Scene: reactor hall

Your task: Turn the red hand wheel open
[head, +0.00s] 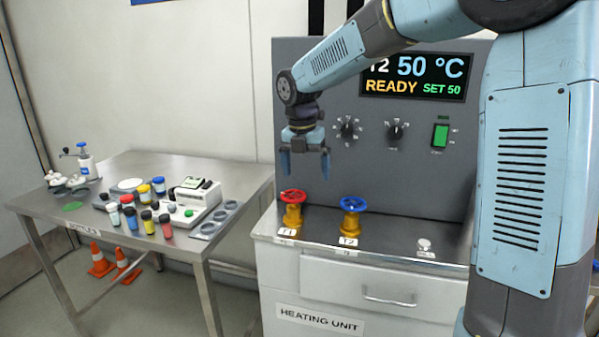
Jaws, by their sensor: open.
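The red hand wheel (293,196) sits on a yellow valve body (292,215) at the left front of the heating unit's steel top. A label reading T1 lies in front of it. My gripper (306,172) points down with its two fingers spread apart and nothing between them. In the picture its fingertips are a little above the red wheel and slightly to its right, apart from it. The exact depth between them is hard to tell.
A blue hand wheel (353,204) labelled T2 stands close on the right. Behind is the grey panel (400,170) with knobs, a green switch (440,135) and a display (416,78) reading 50 °C, READY. A steel table (130,215) with several bottles stands left.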

